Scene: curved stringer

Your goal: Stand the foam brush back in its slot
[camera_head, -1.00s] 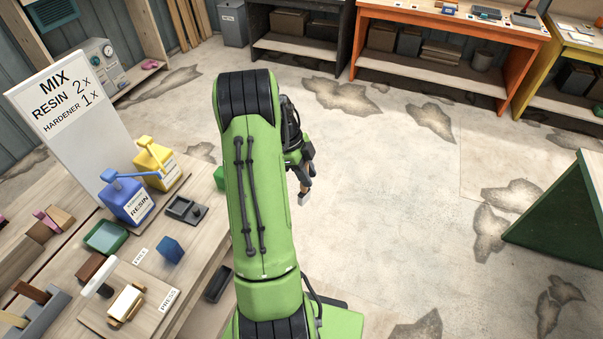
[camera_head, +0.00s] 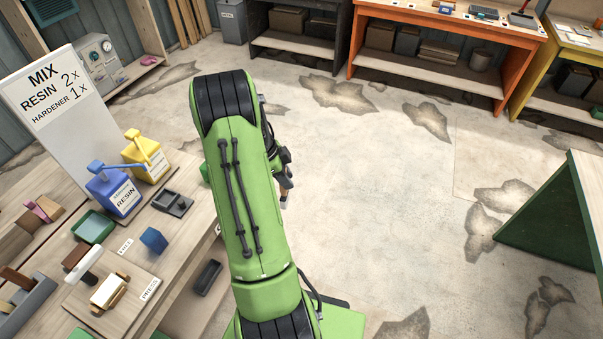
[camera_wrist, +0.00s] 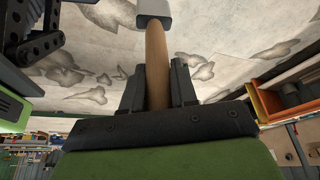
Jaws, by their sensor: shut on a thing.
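The foam brush has a round wooden handle (camera_wrist: 156,65) and a pale grey head (camera_wrist: 153,8). My gripper (camera_wrist: 160,88) is shut on the handle in the wrist view, and the head sticks out beyond the fingers. In the head view my gripper (camera_head: 284,170) is partly hidden behind my green arm. The brush head (camera_head: 285,199) hangs low over open floor, right of the workbench. A grey rack (camera_head: 22,308) with a wooden piece in it stands at the bench's lower left. I cannot tell which opening is the brush's slot.
The workbench (camera_head: 188,228) holds a blue resin pump (camera_head: 115,193), a yellow pump (camera_head: 148,160), a mixing sign (camera_head: 60,105), a green tray (camera_head: 93,227), a blue block (camera_head: 153,240) and a dark tray (camera_head: 172,203). A green tent-shaped stand (camera_head: 550,215) is at right. The middle floor is clear.

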